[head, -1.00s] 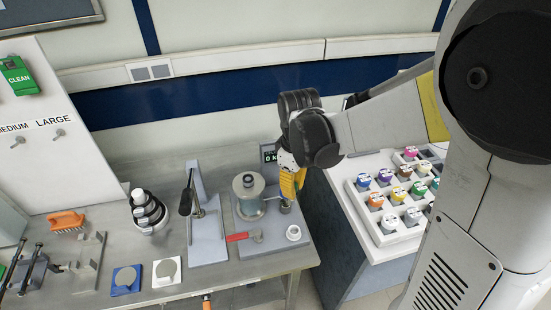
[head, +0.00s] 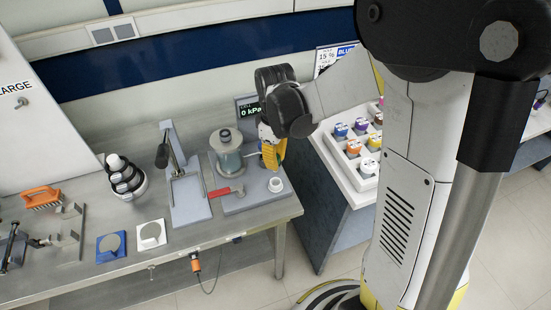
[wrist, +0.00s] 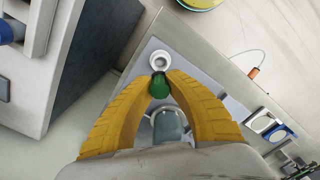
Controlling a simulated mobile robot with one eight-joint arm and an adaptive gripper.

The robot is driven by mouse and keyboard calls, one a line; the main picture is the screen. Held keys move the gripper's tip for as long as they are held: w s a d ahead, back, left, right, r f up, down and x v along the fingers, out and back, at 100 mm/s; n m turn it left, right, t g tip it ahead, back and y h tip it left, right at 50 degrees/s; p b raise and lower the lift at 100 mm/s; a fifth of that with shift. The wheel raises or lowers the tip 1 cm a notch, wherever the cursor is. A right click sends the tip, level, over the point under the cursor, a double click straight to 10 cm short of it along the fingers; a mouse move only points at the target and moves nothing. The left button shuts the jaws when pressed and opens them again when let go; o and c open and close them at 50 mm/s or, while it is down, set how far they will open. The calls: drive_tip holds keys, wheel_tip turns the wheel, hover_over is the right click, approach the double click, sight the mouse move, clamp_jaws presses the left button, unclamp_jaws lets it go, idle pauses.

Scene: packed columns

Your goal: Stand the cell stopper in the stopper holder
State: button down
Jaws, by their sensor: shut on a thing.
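My gripper (head: 271,156) has yellow fingers and is above the right part of the grey base plate, right of the cell (head: 226,153). In the wrist view my gripper (wrist: 161,82) is shut on the green cell stopper (wrist: 159,89), held between the fingertips. The stopper holder (wrist: 161,61) is a white ring with a dark centre, just beyond the fingertips and apart from the stopper in the picture. It also shows in the head view (head: 276,184), just below the fingers. The cell (wrist: 168,124) lies between the fingers in the wrist view. The head view hides the stopper.
A 0 kPa display (head: 249,111) stands behind the cell. A red-handled valve (head: 222,192) lies at the cell's front left. A grey stand with a lever (head: 184,185) is further left. A tray of coloured caps (head: 357,150) stands on the right counter.

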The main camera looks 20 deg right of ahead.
drive_tip(key=shift+f+b, duration=1.6)
drive_tip(key=shift+f, duration=0.55)
drive_tip(key=shift+f+b, duration=1.6)
drive_tip(key=shift+b, duration=0.05)
drive_tip(key=c, duration=1.4)
unclamp_jaws()
drive_tip(key=shift+o, duration=0.2)
wheel_tip(320, 180, up, 12)
drive_tip(key=shift+s, duration=0.1)
